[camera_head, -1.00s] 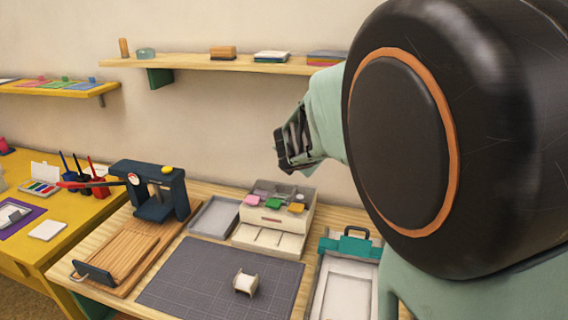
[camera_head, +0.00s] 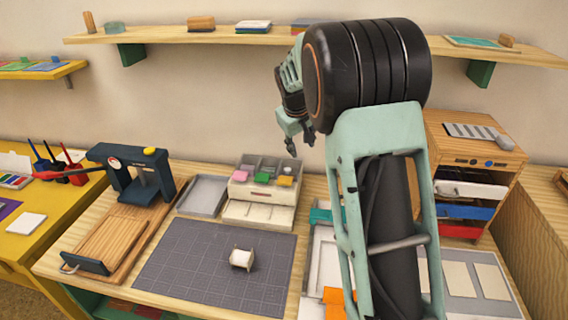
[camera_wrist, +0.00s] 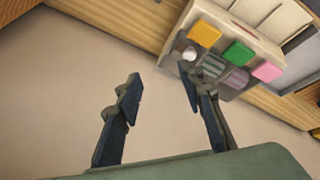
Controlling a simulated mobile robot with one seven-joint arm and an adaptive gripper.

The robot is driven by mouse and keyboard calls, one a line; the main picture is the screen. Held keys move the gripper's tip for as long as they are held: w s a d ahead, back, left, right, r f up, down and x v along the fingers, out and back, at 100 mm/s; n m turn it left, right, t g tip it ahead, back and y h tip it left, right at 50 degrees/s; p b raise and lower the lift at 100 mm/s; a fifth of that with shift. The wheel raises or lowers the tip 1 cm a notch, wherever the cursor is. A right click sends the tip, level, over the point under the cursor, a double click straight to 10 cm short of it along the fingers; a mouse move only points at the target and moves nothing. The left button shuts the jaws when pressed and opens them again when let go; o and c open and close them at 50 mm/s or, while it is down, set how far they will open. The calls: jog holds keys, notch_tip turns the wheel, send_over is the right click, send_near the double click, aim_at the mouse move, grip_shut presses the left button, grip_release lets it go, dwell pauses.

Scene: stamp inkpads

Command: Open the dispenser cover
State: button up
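A cream dispenser box (camera_head: 263,196) stands at the back middle of the table. Pink, green and orange pads lie on its top front, with grey compartments behind them; a pale, lower section slopes out in front. The box also shows upside down at the upper right of the wrist view (camera_wrist: 272,43). I cannot tell which part is its cover. My gripper (camera_head: 300,142) hangs in the air above and right of the box in the picture, fingers downward. In the wrist view, the fingers (camera_wrist: 158,78) are apart with nothing between them.
A grey cutting mat (camera_head: 205,280) with a small white roll holder (camera_head: 241,259) lies in front. A grey tray (camera_head: 204,195) is left of the box, beside a dark press (camera_head: 138,178). A drawer cabinet (camera_head: 475,150) stands right. A wall shelf (camera_head: 165,36) runs above.

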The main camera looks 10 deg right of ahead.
aim_at(287, 169)
jog(key=w+a+f+m, duration=0.1)
jog(key=f, duration=0.2)
jog(key=w+a+f+m+y, duration=0.1)
jog(key=w+f, duration=0.1)
jog(key=f, duration=0.2)
jog(key=w+a+f+m+y, duration=0.1)
jog(key=w+f, duration=0.1)
jog(key=f, duration=0.2)
jog(key=shift+m+g, duration=0.3)
jog(key=shift+m, duration=0.1)
jog(key=shift+c, duration=0.2)
grip_shut()
